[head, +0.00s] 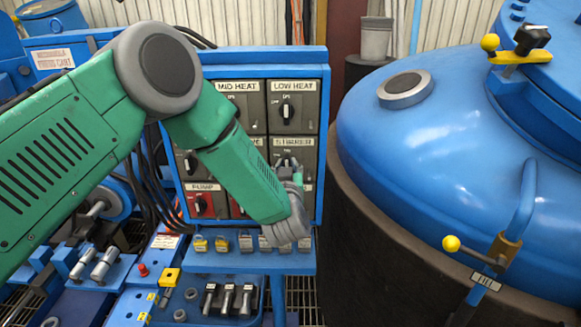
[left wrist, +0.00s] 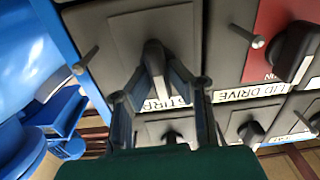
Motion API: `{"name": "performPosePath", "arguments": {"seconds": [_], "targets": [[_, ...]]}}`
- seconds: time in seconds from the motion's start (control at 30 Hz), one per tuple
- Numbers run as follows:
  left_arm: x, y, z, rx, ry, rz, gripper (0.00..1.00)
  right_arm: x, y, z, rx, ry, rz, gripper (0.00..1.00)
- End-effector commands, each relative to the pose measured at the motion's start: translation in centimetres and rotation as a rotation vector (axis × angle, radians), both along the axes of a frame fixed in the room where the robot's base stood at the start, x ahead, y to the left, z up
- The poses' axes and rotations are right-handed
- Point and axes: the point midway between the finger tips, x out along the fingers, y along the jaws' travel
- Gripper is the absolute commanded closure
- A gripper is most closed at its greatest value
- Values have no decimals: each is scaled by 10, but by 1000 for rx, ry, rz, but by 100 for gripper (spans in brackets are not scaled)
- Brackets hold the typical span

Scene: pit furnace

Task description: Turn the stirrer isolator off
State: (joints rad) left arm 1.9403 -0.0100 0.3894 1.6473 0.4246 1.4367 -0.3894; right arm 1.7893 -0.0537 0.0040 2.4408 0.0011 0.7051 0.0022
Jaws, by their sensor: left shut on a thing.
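The stirrer isolator is a dark rotary knob on a grey panel door labelled "STIRRER" (head: 292,142), in the right column of the blue-framed switchboard. My left gripper (head: 288,168) reaches it from below in the head view, and its wrist and fingers cover much of the knob. In the left wrist view the fingers (left wrist: 157,80) close in from both sides on the stirrer knob (left wrist: 153,52). The gripper is shut on it. The knob's exact angle and its marks are hard to read. My right gripper is not in view.
The low heat isolator (head: 286,110) sits just above, and the pump isolator (head: 200,205) is at lower left. Several padlocks (head: 221,243) hang on the ledge below. A large blue furnace lid (head: 430,150) stands close on the right.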

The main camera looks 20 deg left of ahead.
Motion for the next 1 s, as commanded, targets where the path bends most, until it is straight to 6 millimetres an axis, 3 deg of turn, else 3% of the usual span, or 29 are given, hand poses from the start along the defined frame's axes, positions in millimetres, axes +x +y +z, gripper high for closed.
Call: {"name": "performPosePath", "arguments": {"seconds": [1.0], "targets": [[-2,-3,-8,-873,-250,-14,100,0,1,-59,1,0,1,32]]}}
